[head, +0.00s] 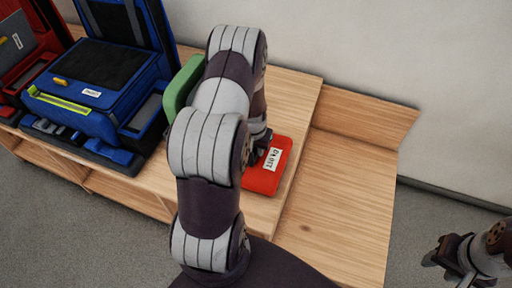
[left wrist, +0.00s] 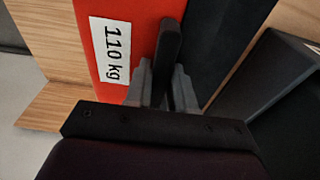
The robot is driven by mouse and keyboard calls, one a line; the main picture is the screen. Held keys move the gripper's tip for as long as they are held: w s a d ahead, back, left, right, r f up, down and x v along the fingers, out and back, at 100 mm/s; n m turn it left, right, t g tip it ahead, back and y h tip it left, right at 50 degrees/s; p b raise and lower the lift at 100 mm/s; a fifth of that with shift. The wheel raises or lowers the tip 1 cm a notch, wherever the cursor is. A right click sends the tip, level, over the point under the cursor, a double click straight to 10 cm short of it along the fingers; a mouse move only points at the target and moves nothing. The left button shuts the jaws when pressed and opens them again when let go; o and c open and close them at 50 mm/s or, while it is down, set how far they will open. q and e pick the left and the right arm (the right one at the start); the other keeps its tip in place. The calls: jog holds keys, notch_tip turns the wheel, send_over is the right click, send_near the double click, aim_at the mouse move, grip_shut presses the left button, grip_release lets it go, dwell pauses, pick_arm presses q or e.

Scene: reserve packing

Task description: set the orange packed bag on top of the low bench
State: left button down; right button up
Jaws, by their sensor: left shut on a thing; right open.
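The orange packed bag (head: 263,182), orange-red with a white label reading 110 kg, is at the right end of the wooden top that carries the other bags. It also shows in the left wrist view (left wrist: 95,78). My left gripper (head: 258,152) is shut on its dark handle (left wrist: 170,45); my arm hides part of the bag. I cannot tell whether the bag rests on the wood or hangs just above it. The low bench (head: 345,215) appears to be the bare wooden surface to the right. My right gripper (head: 436,264) is open and empty at the lower right.
A blue bag (head: 95,85) with an open lid stands on the wooden top (head: 295,95) at left, with a red bag (head: 38,68) beyond it. A green object (head: 179,88) is partly behind my left arm. A raised wooden board (head: 365,118) lines the back of the right surface.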

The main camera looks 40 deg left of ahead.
pick_arm(q)
jog(key=c, duration=1)
grip_release()
jog(key=shift+f, duration=0.1)
jog(key=shift+o, duration=0.2)
notch_tip(320, 180, up, 12)
jog(key=s+p, duration=0.1)
jog(key=p, duration=0.1)
jog(key=s+d+r+m, duration=0.2)
jog(key=s+d+r, duration=0.25)
jog(key=d, duration=0.45)
jog(key=s+d+r+m, duration=0.2)
jog(key=s+d+r, duration=0.25)
jog(key=d, duration=0.45)
jog(key=r+p, duration=0.4)
jog(key=p, duration=0.1)
jog(key=shift+a+r, duration=0.4)
